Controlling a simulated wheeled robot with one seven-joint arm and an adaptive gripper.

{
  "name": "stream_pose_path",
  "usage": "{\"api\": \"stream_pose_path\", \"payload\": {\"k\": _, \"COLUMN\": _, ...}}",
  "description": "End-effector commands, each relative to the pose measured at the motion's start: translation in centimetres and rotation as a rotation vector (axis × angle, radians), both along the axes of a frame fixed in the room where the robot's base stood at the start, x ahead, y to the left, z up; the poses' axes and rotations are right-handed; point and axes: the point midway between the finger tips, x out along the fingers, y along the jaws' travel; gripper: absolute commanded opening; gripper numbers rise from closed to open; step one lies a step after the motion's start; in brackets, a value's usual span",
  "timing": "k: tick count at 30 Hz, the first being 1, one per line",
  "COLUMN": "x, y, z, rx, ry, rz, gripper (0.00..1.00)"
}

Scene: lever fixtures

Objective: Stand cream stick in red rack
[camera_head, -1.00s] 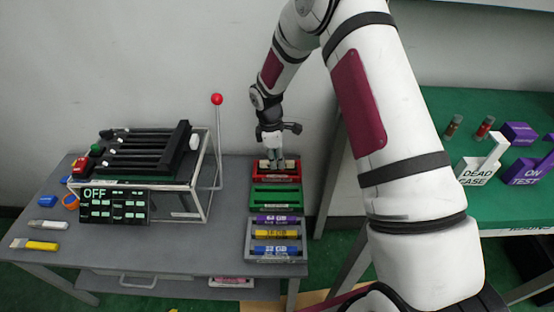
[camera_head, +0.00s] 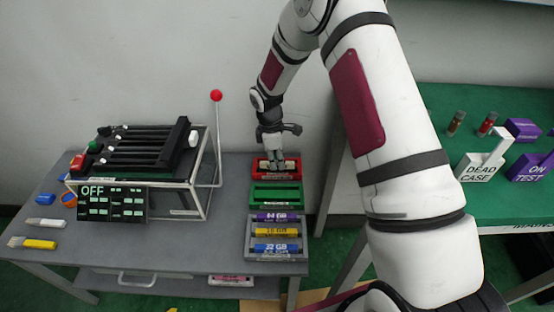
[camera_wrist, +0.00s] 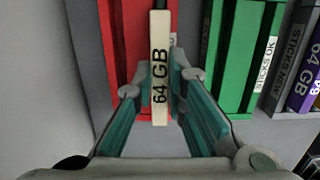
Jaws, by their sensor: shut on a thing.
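The cream stick (camera_wrist: 160,62), marked "64 GB", is between the fingers of my gripper (camera_wrist: 160,82) in the wrist view. My gripper is shut on it. In the head view my gripper (camera_head: 276,168) is at the red rack (camera_head: 297,176) at the back of the grey table, and the ends of the cream stick (camera_head: 291,167) show on both sides of the fingers. In the wrist view the stick lies over the red rack (camera_wrist: 125,35), along its length. Whether it touches the rack floor is hidden.
The green rack (camera_head: 277,204) is just in front, labelled for OK sticks. A grey rack (camera_head: 249,240) with purple, yellow and blue sticks is nearer. A machine with an "OFF" panel (camera_head: 112,203) and a red-knobbed lever (camera_head: 216,96) stand left.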

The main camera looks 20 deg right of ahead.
Motion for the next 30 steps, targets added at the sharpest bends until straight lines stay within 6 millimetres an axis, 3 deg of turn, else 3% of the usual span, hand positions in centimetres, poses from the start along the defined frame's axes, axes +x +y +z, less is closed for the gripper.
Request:
{"api": "stream_pose_path", "payload": {"k": 19, "x": 0.0, "y": 0.0, "z": -1.5, "rx": 0.0, "ry": 0.0, "rz": 0.0, "gripper": 0.0}}
{"api": "stream_pose_path", "payload": {"k": 20, "x": 0.0, "y": 0.0, "z": -1.5, "rx": 0.0, "ry": 0.0, "rz": 0.0, "gripper": 0.19}}
{"api": "stream_pose_path", "payload": {"k": 22, "x": 0.0, "y": 0.0, "z": -1.4, "rx": 0.0, "ry": 0.0, "rz": 0.0, "gripper": 0.35}}
{"api": "stream_pose_path", "payload": {"k": 30, "x": 0.0, "y": 0.0, "z": -1.4, "rx": 0.0, "ry": 0.0, "rz": 0.0, "gripper": 0.36}}
